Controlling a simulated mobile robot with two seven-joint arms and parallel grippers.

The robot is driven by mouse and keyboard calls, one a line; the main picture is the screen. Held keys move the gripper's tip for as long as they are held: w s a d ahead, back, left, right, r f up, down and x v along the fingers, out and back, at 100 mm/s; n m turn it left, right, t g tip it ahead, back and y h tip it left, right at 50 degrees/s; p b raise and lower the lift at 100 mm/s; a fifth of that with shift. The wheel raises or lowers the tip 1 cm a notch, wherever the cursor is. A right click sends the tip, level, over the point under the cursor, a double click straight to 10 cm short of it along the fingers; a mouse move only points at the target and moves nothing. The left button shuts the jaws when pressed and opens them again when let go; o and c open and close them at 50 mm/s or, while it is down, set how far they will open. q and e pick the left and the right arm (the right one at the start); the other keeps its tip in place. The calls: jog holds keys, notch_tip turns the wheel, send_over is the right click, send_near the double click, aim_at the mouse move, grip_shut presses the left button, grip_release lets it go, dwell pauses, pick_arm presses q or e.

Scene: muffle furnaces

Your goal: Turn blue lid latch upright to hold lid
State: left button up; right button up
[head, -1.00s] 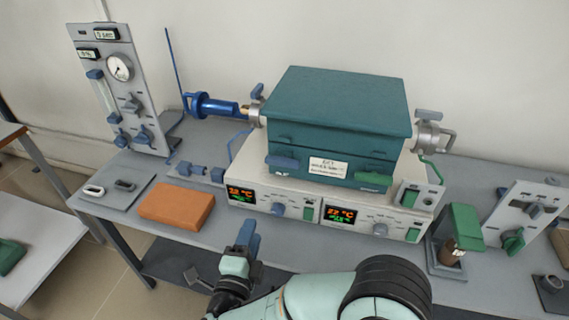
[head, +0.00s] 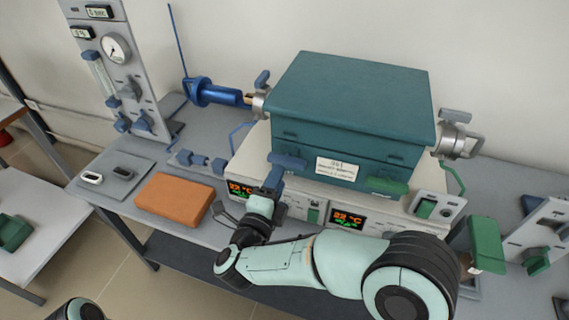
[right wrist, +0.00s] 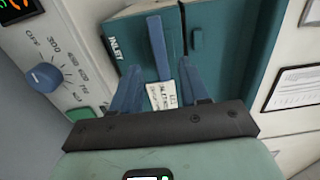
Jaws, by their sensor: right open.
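The blue lid latch (head: 287,160) lies roughly level on the front left of the teal furnace box (head: 345,150), just below the lid (head: 350,95). It also shows in the right wrist view (right wrist: 158,48) as a blue bar ahead of the fingers. My right gripper (head: 275,175) is open, just in front of and below the latch. In the right wrist view its two blue fingers (right wrist: 162,68) stand to either side of the latch's line, with nothing clearly gripped. Contact cannot be told. The left gripper is out of view; a pale piece of my left arm shows at lower left.
A green latch (head: 388,187) is on the box's front right. Controllers with lit displays (head: 348,219) sit below the box. An orange block (head: 174,199) lies on the bench to the left. A blue tube fitting (head: 215,94) projects from the box's left side.

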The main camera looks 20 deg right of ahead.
aim_at(285, 164)
jog(key=x, duration=0.5)
jog(key=shift+w+d, duration=0.2)
jog(key=shift+w, duration=0.1)
grip_shut()
